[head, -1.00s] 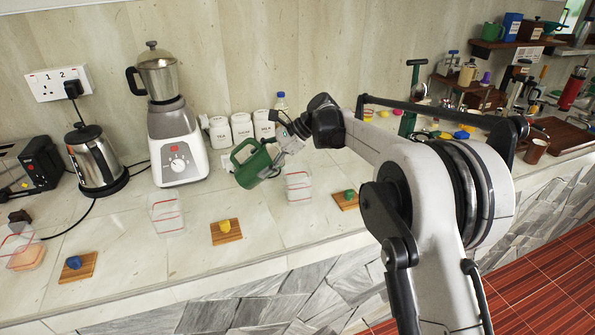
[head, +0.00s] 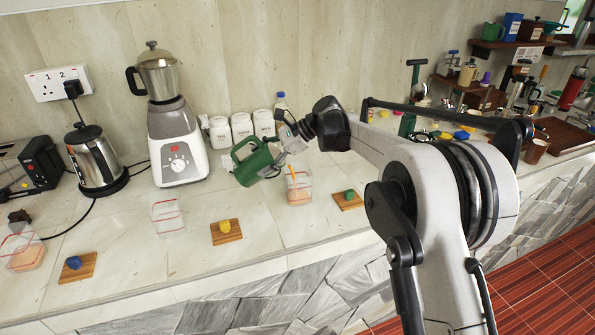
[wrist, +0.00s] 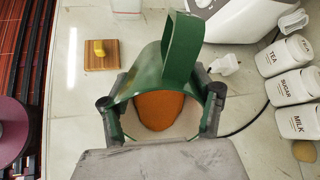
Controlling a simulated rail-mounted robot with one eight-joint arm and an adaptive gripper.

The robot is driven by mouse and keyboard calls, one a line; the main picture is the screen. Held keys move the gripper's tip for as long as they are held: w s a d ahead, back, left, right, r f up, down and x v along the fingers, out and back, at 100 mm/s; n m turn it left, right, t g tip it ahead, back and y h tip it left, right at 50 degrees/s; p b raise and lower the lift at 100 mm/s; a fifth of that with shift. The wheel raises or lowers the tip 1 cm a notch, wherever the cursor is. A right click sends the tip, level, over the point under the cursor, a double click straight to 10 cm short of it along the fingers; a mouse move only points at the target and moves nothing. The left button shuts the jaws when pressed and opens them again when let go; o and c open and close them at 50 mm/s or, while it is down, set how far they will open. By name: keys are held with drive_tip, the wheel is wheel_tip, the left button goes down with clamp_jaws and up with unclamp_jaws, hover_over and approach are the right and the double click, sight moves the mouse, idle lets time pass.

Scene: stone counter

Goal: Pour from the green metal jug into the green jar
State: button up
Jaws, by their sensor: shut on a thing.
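The green metal jug (head: 256,163) is held tilted above the counter, its mouth toward the right. My gripper (head: 284,146) is shut on it; in the wrist view the gripper's fingers (wrist: 160,100) press on both sides of the jug (wrist: 182,45), and orange liquid (wrist: 158,111) shows inside. An orange stream (head: 293,173) falls into a clear, red-rimmed jar (head: 306,183). This jar stands upright beside a board with a green lump (head: 349,194), and orange liquid lies in its bottom. No jar looks green itself.
A clear empty jar (head: 168,218) stands near a board with a yellow lump (head: 224,226). Another jar (head: 22,254) holding orange liquid is by a blue lump (head: 74,262). A blender (head: 177,140), kettle (head: 94,160) and white canisters (head: 242,127) line the back.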

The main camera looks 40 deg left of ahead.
sight(241, 163)
drive_tip(key=shift+w+d+r+g+y, duration=0.15)
drive_tip(key=shift+r+g+y, duration=0.35)
drive_tip(key=shift+g+y, duration=0.1)
idle(2.1)
drive_tip(key=shift+s+a+f+t+h, duration=0.3)
drive_tip(key=shift+f+t+h, duration=0.25)
drive_tip(key=shift+t+h, duration=0.3)
drive_tip(key=shift+a+f+t+h, duration=0.1)
drive_tip(key=shift+f+t+h, duration=0.35)
drive_tip(key=shift+f+h, duration=0.2)
drive_tip(key=shift+s+a+f+t+h, duration=0.25)
drive_tip(key=shift+f+t+h, duration=0.15)
drive_tip(key=shift+s+a+f+t+h, duration=0.6)
drive_tip(key=shift+a+f+h, duration=0.1)
drive_tip(key=shift+h, duration=0.1)
drive_tip(key=shift+s+a+f+t+h+p, duration=0.25)
drive_tip(key=shift+s+a+t+h+p, duration=0.15)
drive_tip(key=shift+t+h, duration=0.2)
drive_tip(key=shift+s+a+f+t+h+p, duration=0.25)
drive_tip(key=shift+s+a+t+h, duration=0.1)
drive_tip(key=shift+a+t+h, duration=0.2)
drive_tip(key=shift+s+a+f+t+h, duration=0.25)
drive_tip(key=shift+f+t+h, duration=0.15)
drive_tip(key=shift+t+h, duration=0.35)
drive_tip(key=shift+r+p, duration=1.4)
drive_tip(key=shift+r, duration=1.05)
